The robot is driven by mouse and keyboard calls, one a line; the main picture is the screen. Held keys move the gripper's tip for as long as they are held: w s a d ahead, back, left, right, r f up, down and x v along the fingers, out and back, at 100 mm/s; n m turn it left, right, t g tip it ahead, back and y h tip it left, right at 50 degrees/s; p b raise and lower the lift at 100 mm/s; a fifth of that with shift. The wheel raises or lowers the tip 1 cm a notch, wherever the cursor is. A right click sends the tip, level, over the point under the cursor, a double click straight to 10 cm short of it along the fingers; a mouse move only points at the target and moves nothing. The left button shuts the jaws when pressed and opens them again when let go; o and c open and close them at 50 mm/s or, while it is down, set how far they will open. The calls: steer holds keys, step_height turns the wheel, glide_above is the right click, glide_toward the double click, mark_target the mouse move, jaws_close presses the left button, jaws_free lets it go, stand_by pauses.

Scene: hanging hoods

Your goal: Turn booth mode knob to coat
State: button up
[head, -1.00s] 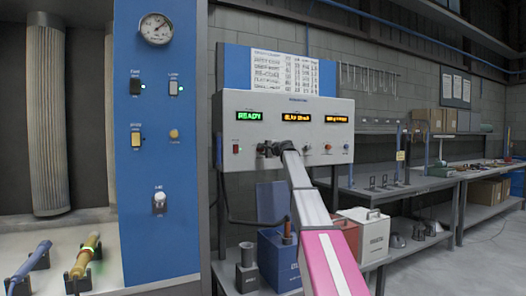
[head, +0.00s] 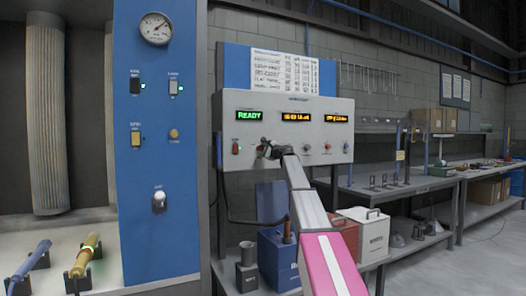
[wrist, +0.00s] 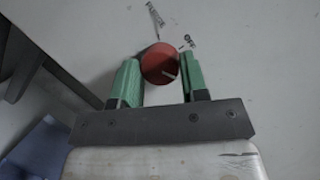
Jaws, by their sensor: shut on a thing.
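My gripper (wrist: 160,80) is shut on a red round knob (wrist: 159,63) in the wrist view, with a green finger on either side of it. A pale pointer line on the knob points to the lower right in that picture. Printed labels lie above it; the one at its upper right looks like OFF (wrist: 189,42), and another at upper left is too small to read surely. In the head view my gripper (head: 262,150) is at the left part of the grey control box (head: 285,106); it hides the held knob there.
The box has a green READY display (head: 250,115), two amber displays, a red control (head: 236,148) at left and small knobs (head: 306,148) to the right of my gripper. A blue panel (head: 158,100) with switches and a gauge stands at left. Canisters stand beneath the box.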

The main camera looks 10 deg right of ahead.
steer(key=o, duration=0.9)
steer(key=v, duration=1)
steer(key=shift+s+d+f, duration=0.1)
steer(key=shift+s+d, duration=0.1)
steer(key=shift+s, duration=0.15)
